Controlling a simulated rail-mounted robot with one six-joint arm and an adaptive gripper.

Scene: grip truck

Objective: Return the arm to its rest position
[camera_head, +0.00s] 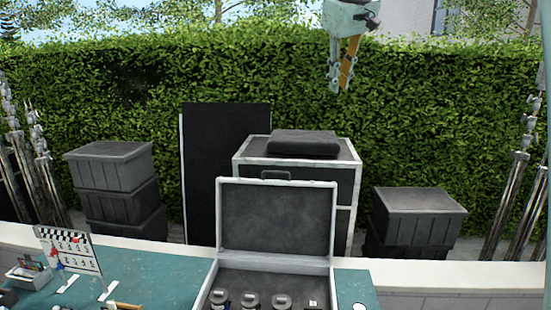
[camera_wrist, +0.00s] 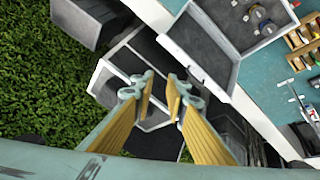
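My gripper (camera_head: 340,87) hangs at the top of the head view, right of centre, pointing down in front of the hedge. In the wrist view my gripper (camera_wrist: 160,82) shows two yellow-orange fingers with a clear gap between them. It is open and nothing is held. It is high above the case and the table, touching nothing. The upper part of my arm is cut off by the top of the head view.
An open case (camera_head: 275,218) with several round items stands on the teal table (camera_head: 165,281). A clapperboard (camera_head: 70,249) stands at left. Behind are dark stacked boxes (camera_head: 108,168), a large case (camera_head: 347,178), a black panel (camera_head: 225,150) and metal stands.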

